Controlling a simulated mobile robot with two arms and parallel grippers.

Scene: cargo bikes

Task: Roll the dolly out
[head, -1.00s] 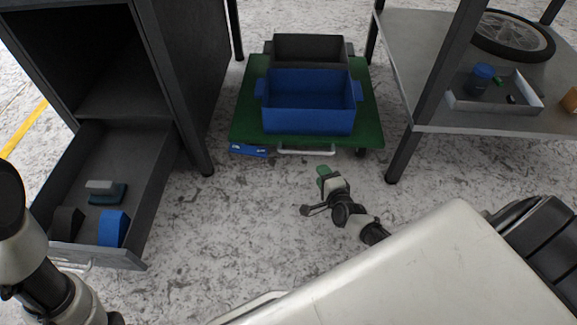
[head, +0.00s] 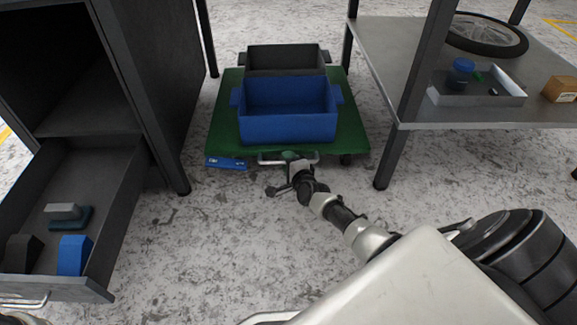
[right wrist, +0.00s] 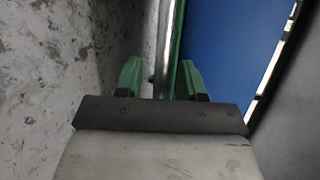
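The dolly is a green flat platform (head: 349,132) standing on the floor between the dark cabinet and the grey shelf table. It carries a blue crate (head: 288,129) in front and a dark grey crate (head: 285,56) behind. Its pale bar handle (head: 268,161) is at the near edge. My right gripper (head: 288,157) is at this handle. In the right wrist view the green fingers (right wrist: 160,80) stand apart on either side of the metal bar (right wrist: 164,45), with gaps beside it. My left gripper is out of view.
The dark cabinet (head: 150,100) stands left, its open drawer (head: 110,240) holding several small items. The shelf table (head: 385,80) stands right, with a tray (head: 480,99) and wheel (head: 487,34). A blue item (head: 226,163) lies by the dolly's near left corner. Floor in front is clear.

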